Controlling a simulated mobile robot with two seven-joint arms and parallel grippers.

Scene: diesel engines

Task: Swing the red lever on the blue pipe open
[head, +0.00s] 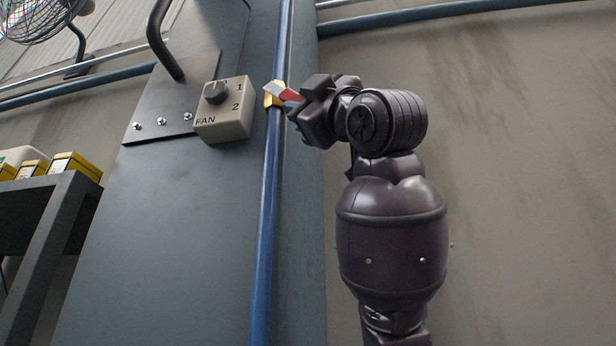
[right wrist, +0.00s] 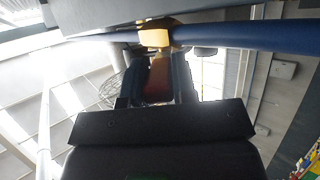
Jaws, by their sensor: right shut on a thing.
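The blue pipe (head: 265,220) runs upright in the head view, and a yellow valve body (head: 273,93) sits on it beside the fan switch. The red lever (head: 290,95) comes off the valve toward the right; its end is hidden by my right gripper (head: 305,104). My right gripper is shut on the red lever. In the right wrist view, the lever (right wrist: 158,80) shows between the two dark fingers (right wrist: 158,85), below the yellow valve body (right wrist: 155,38) on the blue pipe (right wrist: 225,36). My left gripper is not in view.
A beige fan switch box (head: 224,110) with a knob is mounted close left of the pipe. A dark handle (head: 163,40) stands out from a metal plate above it. A shelf (head: 50,190) with yellow boxes (head: 75,166) is at the left.

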